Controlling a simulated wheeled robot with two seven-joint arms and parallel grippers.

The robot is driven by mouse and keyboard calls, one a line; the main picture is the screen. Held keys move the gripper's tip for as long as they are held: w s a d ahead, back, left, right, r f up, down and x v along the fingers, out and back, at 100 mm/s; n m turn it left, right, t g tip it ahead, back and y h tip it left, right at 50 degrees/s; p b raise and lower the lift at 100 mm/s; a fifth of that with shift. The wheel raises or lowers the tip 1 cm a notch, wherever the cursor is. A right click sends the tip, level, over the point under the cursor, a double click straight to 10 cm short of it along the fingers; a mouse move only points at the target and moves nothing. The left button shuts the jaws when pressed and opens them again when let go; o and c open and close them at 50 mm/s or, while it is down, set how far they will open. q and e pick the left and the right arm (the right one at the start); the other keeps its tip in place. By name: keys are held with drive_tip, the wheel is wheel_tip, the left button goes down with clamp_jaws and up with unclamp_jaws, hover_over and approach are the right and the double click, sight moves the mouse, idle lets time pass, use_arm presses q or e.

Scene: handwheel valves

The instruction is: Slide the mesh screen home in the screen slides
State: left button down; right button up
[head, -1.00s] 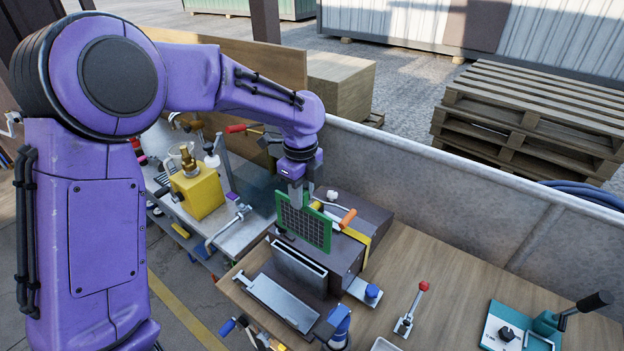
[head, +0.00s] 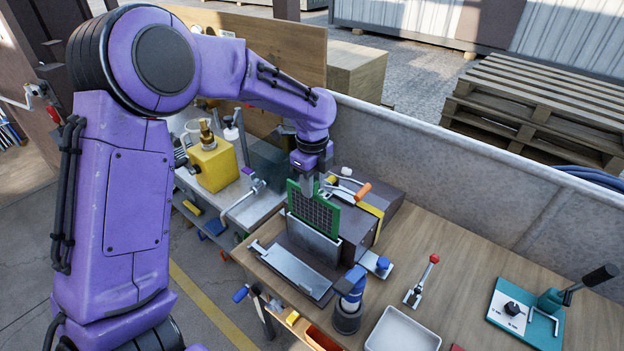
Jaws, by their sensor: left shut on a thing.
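The mesh screen (head: 316,214), a dark grid in a green frame, stands upright in the head view. My left gripper (head: 308,192) is shut on its upper edge from above. The screen slides (head: 313,243) are a grey metal holder with an upright front plate, on the near side of a dark box. The screen's lower edge is at the mouth of the slides and is hidden behind the front plate. I cannot tell how deep it sits. My right gripper is not in view.
An orange-handled clamp (head: 350,188) sits on the dark box, close behind the screen. A blue and dark fitting (head: 348,300), a pale tray (head: 403,331) and a red-knobbed lever (head: 422,280) stand nearer. A grey wall (head: 440,165) runs behind the bench.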

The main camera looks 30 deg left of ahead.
use_arm(q)
drive_tip(key=shift+w+f, duration=0.25)
drive_tip(key=shift+w, duration=0.3)
drive_tip(key=shift+s+r+p, duration=0.25)
drive_tip(key=shift+s+p, duration=0.15)
drive_tip(key=shift+s, duration=0.15)
drive_tip(key=shift+f, duration=0.1)
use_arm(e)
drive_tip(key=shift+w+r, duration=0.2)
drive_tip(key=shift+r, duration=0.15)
use_arm(q)
drive_tip(key=shift+w, duration=0.15)
drive_tip(key=shift+w+p, duration=0.15)
drive_tip(key=shift+p, duration=0.45)
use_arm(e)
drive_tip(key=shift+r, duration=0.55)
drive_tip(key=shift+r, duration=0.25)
use_arm(q)
drive_tip(key=shift+f, duration=0.1)
